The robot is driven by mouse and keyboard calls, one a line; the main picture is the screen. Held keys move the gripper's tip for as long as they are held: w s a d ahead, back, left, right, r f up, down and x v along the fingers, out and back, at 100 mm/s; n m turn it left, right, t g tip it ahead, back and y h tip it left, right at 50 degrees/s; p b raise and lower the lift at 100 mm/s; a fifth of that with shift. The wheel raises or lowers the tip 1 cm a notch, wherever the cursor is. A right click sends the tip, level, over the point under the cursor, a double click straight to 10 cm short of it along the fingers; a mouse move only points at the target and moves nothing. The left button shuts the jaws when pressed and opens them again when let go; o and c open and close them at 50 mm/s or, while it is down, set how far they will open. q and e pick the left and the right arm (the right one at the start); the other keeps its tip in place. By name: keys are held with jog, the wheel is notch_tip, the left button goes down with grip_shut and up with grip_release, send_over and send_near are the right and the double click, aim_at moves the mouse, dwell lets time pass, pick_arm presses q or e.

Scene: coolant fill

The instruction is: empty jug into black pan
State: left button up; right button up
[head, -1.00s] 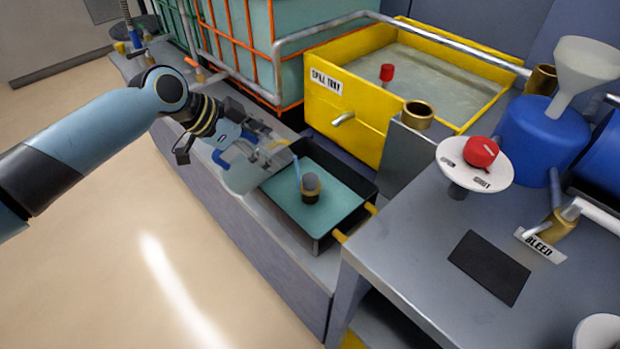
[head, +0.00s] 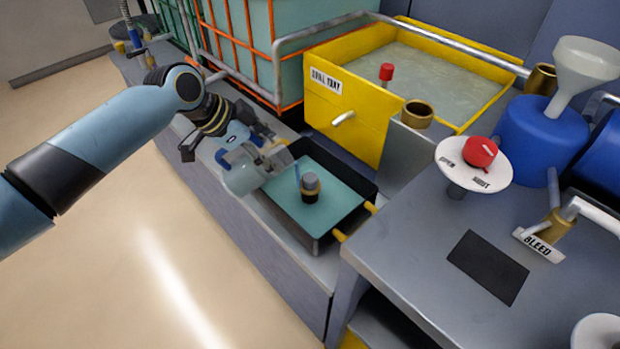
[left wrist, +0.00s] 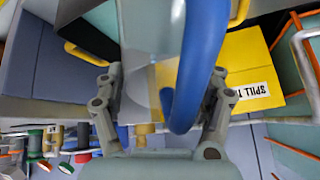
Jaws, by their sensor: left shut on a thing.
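The jug (head: 243,176) is clear with a blue handle. It is tilted over the left edge of the black pan (head: 292,222), its mouth end toward the pan. My left gripper (head: 230,140) is shut on the jug's handle, left of the pan. In the left wrist view the blue handle (left wrist: 200,60) runs between the fingers, and the clear jug body is behind it. The pan holds teal liquid, and a dark, grey-topped object (head: 310,187) stands in it. I cannot tell whether liquid is leaving the jug. My right gripper is out of view.
A yellow spill tray (head: 345,120) stands behind the pan. A grey bench (head: 400,250) with a red knob (head: 480,152) and a blue drum (head: 540,138) is at the right. An orange-caged tank (head: 290,50) is behind the gripper. Open floor lies at the left.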

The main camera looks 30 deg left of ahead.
aim_at(288, 157)
pick_arm(q)
jog(key=shift+w+d+f+g+y, duration=0.25)
jog(key=shift+g+y, duration=0.15)
jog(key=shift+y, duration=0.1)
dwell(0.9)
jog(key=shift+w+d+f+g+y+b, duration=0.25)
jog(key=shift+d+f+g+y+b, duration=0.15)
jog(key=shift+g+y, duration=0.2)
dwell(1.3)
jog(key=shift+w+d+f+g+y+p, duration=0.15)
jog(key=shift+w+d+f+g+y, duration=0.1)
jog(key=shift+w+d+g+y, duration=0.15)
jog(key=shift+w+d+f+g+y+p, duration=0.2)
jog(key=shift+w+d+y, duration=0.1)
jog(key=shift+w+d, duration=0.2)
dwell(0.7)
jog(key=shift+w+d+r+g+y+p, duration=0.25)
jog(key=shift+d+g+y+p, duration=0.2)
jog(key=shift+p, duration=0.2)
dwell(0.4)
jog(key=shift+w+m+g+y, duration=0.15)
jog(key=shift+m+g+y, duration=0.1)
jog(key=shift+m+y, duration=0.1)
